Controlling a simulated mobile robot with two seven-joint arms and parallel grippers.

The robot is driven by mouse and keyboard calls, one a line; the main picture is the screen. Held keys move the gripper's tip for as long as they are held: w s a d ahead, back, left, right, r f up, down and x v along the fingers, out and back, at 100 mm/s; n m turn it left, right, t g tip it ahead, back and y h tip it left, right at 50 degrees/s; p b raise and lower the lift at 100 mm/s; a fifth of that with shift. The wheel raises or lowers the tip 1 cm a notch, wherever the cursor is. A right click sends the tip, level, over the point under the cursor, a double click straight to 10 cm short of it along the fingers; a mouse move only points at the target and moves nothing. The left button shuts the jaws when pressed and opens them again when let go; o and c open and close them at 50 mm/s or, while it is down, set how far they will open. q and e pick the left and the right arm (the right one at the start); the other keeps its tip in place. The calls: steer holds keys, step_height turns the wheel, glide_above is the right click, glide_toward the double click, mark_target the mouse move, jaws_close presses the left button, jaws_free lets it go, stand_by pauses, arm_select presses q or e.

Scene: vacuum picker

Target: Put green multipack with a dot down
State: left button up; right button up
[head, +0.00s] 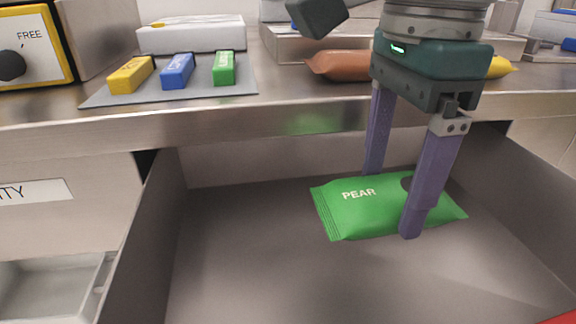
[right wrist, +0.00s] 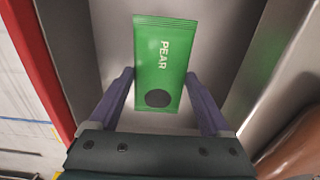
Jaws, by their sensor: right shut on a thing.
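The green multipack (head: 362,212) has white "PEAR" lettering and a dark round dot, partly covered by a finger in the head view. My right gripper (head: 392,205) points down with its purple fingers shut on the pack's two sides near the dot end. The pack is inside a grey open drawer (head: 240,275), roughly level; I cannot tell whether it touches the floor. In the right wrist view the multipack (right wrist: 160,62) shows lettering and dot fully, between the fingertips (right wrist: 158,85). My left gripper is not in view.
A steel counter (head: 180,125) runs behind the drawer. On it, yellow (head: 130,75), blue (head: 177,71) and green (head: 223,68) blocks lie on a grey mat. A brown packet (head: 340,66) lies behind my gripper. The drawer floor left of the pack is clear.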

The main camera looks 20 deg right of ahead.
mark_target(367, 269)
step_height(367, 269, down, 9)
steer(key=shift+r+b, duration=0.1)
steer(key=shift+b, duration=0.85)
steer(key=o, duration=1.1)
steer(key=shift+f, duration=0.2)
steer(key=shift+c, duration=0.2)
steer(key=shift+o, duration=1.4)
steer(key=shift+r, duration=0.1)
steer(key=shift+r, duration=0.1)
